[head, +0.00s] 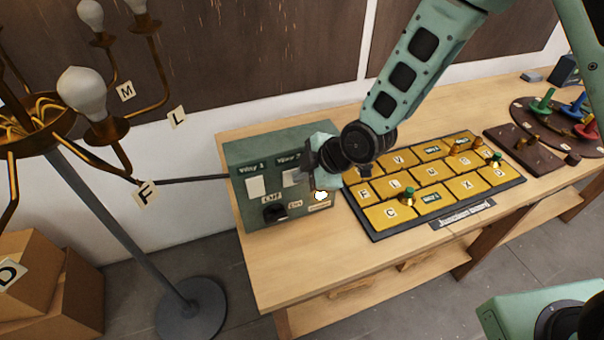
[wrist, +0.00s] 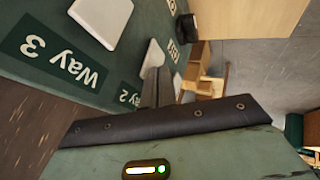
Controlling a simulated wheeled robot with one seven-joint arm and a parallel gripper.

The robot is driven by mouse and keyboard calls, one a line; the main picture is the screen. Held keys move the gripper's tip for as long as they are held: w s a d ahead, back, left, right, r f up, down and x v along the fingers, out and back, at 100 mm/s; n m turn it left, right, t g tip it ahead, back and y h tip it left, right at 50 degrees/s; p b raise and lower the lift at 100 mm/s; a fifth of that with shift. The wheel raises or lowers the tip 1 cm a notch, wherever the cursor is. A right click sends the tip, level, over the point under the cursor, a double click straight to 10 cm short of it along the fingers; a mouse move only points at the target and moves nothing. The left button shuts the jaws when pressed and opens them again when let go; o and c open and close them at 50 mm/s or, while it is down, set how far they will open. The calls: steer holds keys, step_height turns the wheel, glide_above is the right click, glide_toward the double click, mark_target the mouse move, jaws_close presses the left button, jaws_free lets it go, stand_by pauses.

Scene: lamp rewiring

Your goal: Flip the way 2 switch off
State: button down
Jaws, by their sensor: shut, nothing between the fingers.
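The green switch box (head: 240,205) stands at the left end of the table. The way 3 switch (wrist: 101,18) is clear of the fingers.
A black knob (head: 275,212) sits low on the box front. A gold-tiled lettered board (head: 430,175) lies right of the box. A lamp with bulbs (head: 82,92) and letter tags stands at left, and a bar (head: 190,181) runs from it toward the box.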

steer(key=shift+w+a+r, duration=0.1)
steer(key=shift+w, duration=0.2)
steer(key=shift+r, duration=0.1)
steer(key=shift+r+p, duration=0.3)
steer(key=shift+r, duration=0.45)
